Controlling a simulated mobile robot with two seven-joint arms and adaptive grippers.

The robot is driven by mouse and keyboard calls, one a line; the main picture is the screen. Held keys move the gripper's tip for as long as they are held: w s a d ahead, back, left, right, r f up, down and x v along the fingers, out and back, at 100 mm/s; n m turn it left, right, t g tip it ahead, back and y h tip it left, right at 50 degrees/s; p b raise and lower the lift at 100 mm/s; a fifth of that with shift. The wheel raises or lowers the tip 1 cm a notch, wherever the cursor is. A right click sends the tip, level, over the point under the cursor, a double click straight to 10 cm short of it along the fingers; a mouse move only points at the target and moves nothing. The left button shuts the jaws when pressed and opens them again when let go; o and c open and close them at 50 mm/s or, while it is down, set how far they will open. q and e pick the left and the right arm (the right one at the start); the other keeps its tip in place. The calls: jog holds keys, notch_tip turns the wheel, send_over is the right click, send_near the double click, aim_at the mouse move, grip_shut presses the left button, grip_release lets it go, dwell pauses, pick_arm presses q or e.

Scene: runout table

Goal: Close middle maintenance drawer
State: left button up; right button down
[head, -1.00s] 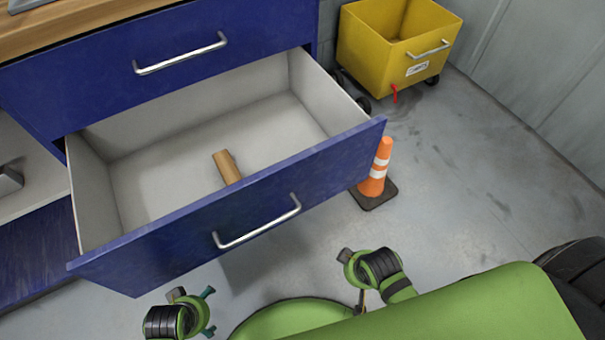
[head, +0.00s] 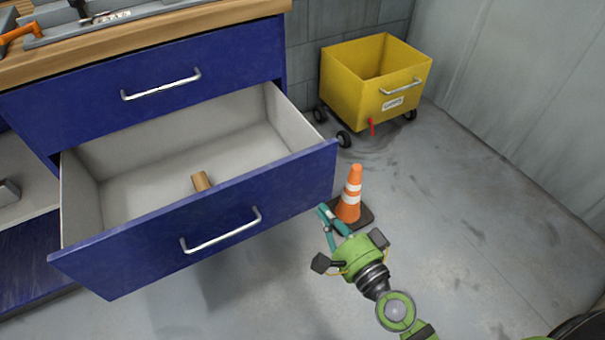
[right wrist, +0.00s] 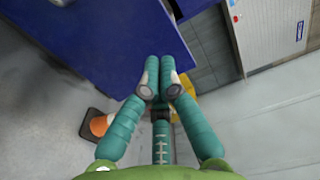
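The blue drawer (head: 120,255) stands pulled out of the blue cabinet in the head view. Its silver bar handle (head: 222,232) faces me, and a short wooden piece (head: 201,181) lies inside. My right gripper (head: 328,214) is off the drawer's right front corner, apart from the handle and in front of the cone. In the right wrist view its teal fingers (right wrist: 158,78) are drawn together with nothing seen between them. A blue panel (right wrist: 125,40), apparently the drawer, is beyond them. My left gripper is not in view.
A shut blue drawer (head: 60,113) sits above the open one, under a wooden worktop (head: 150,35). An orange cone (head: 352,190) stands right of the open drawer. A yellow wheeled bin (head: 350,95) is farther back. Grey floor (head: 480,230) is clear at right.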

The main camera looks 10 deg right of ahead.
aim_at(291, 165)
jog(key=p+x, duration=0.1)
jog(key=x, duration=1.1)
jog(key=shift+w+a+p, duration=0.15)
jog(key=shift+w+p, duration=0.1)
jog(key=shift+p, duration=0.05)
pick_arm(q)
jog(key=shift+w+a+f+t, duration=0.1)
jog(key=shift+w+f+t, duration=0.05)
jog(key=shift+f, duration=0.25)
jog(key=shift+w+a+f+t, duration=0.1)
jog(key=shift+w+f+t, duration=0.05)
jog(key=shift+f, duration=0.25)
